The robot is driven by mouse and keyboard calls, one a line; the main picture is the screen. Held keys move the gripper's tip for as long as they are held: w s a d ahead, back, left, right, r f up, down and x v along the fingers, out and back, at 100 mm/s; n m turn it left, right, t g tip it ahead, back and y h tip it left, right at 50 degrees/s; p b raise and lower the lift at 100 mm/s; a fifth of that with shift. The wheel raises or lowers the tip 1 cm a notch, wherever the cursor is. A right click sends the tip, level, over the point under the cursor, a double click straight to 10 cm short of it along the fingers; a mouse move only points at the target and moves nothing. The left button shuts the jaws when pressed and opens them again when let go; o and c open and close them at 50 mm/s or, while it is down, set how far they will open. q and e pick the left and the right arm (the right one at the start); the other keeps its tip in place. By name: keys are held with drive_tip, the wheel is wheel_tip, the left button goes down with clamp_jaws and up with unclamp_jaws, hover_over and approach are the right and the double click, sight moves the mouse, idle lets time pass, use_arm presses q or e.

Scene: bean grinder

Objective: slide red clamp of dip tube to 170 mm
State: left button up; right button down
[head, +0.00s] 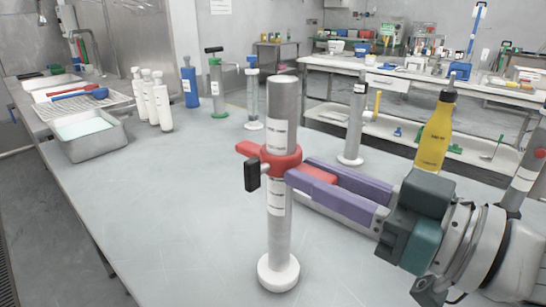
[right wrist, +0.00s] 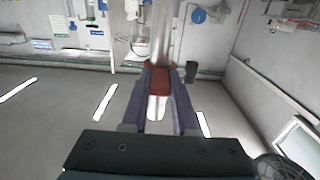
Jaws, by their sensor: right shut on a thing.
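The dip tube (head: 283,110) is a grey upright cylinder with white labels, standing on a round white base (head: 278,272) on the table. The red clamp (head: 270,158) sits around the tube a little above its middle, with a black knob (head: 252,176) on its left. My right gripper (head: 297,172) comes in from the right with purple fingers, shut on the red tab of the clamp. In the right wrist view, the red clamp (right wrist: 158,80) lies between the fingers and the tube (right wrist: 160,40) rises beyond. Scale marks are too small to read. My left gripper is not in view.
A yellow bottle (head: 435,135) stands behind my right arm. Another grey tube (head: 355,125), a green-based stand (head: 217,90) and a clear cylinder (head: 253,95) stand farther back. White bottles (head: 162,102) and a metal tray (head: 92,148) are at left. The table's front left is clear.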

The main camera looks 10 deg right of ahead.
sight(290, 204)
wheel_tip(290, 204, down, 5)
drive_tip(key=shift+r+b, duration=0.1)
drive_tip(key=shift+b, duration=0.85)
drive_tip(key=shift+f, duration=0.3)
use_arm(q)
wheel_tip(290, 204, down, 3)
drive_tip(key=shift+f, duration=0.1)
use_arm(e)
drive_tip(key=shift+r, duration=0.15)
drive_tip(key=c, duration=0.7)
unclamp_jaws()
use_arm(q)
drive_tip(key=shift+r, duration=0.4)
use_arm(e)
drive_tip(key=v, duration=1)
drive_tip(key=shift+r, duration=0.1)
